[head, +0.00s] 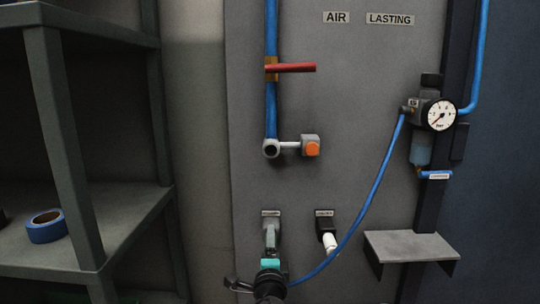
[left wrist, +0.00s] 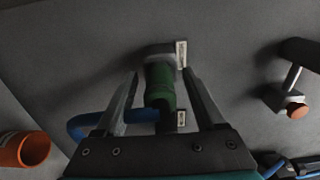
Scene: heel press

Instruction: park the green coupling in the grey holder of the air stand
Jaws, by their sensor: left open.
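The grey holder (head: 270,215) sticks out of the panel under a small label, left of a black holder (head: 324,223). The green coupling (left wrist: 160,84) shows in the left wrist view, its far end at the grey holder (left wrist: 158,51). How deep it sits there I cannot tell. A blue hose (left wrist: 88,123) curves away from its near end. My left gripper (left wrist: 161,75) is open, with one finger on each side of the coupling and visible gaps. In the head view the gripper (head: 271,240) is just below the grey holder and mostly covers the coupling.
A white-handled piece (head: 330,242) hangs in the black holder. An orange button (head: 312,148) and red lever (head: 295,67) are above. The gauge (head: 441,115) and small grey shelf (head: 408,246) are right. A rack with blue tape (head: 46,226) stands left.

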